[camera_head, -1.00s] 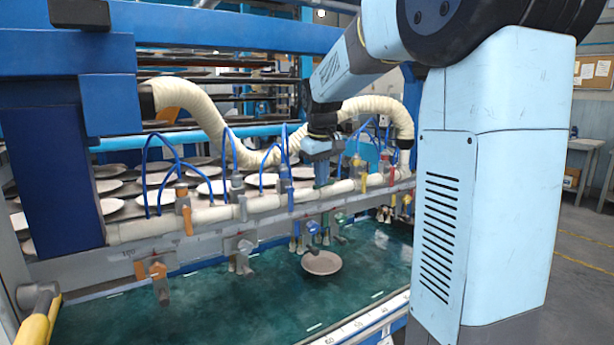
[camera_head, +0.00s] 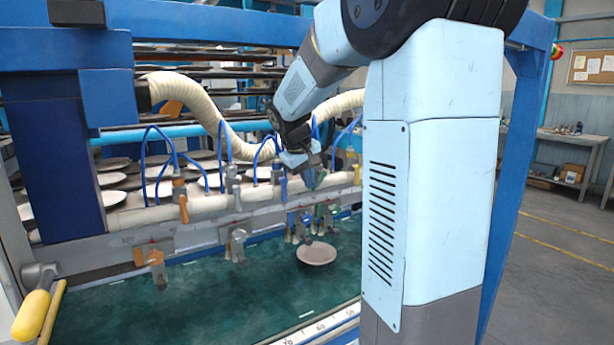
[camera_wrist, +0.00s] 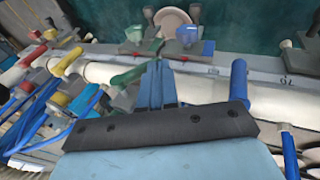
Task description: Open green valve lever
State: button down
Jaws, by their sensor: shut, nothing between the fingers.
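The green valve lever (camera_wrist: 131,76) shows in the wrist view, slanting nearly along the white pipe (camera_wrist: 205,84). My gripper (camera_wrist: 158,66) is shut and empty, with its blue fingers just right of the lever. I cannot tell whether they touch it. In the head view my gripper (camera_head: 312,181) is tilted down and to the right over the valve row, and the green lever is hard to separate from the fingers there.
A blue lever (camera_wrist: 238,80) stands across the pipe on the right in the wrist view. A red lever (camera_wrist: 85,99) and a yellow lever (camera_wrist: 67,61) are on the left. Blue hoses (camera_head: 160,160) loop above the pipe. A round plate (camera_head: 317,253) lies on the green bed (camera_head: 215,298).

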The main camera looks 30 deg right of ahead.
jog(key=shift+s+x, duration=0.2)
jog(key=shift+x, duration=0.65)
jog(key=shift+s+x, duration=0.2)
jog(key=shift+x, duration=0.7)
jog(key=shift+d+f, duration=0.15)
dwell(0.9)
jog(key=shift+r, duration=0.9)
jog(key=v, duration=1.3)
jog(key=s+a+f+t+y, duration=0.1)
jog(key=s+a+f, duration=0.2)
jog(key=s, duration=0.5)
jog(key=s+a+f+m+t+y, duration=0.1)
jog(key=s+a+f, duration=0.3)
jog(key=s, duration=0.4)
jog(key=s+a+f+t+y, duration=0.1)
jog(key=s+a+f+y, duration=0.1)
jog(key=s, duration=0.6)
jog(key=shift+s+a+f, duration=0.15)
jog(key=shift+a+f, duration=0.75)
jog(key=shift+a, duration=0.1)
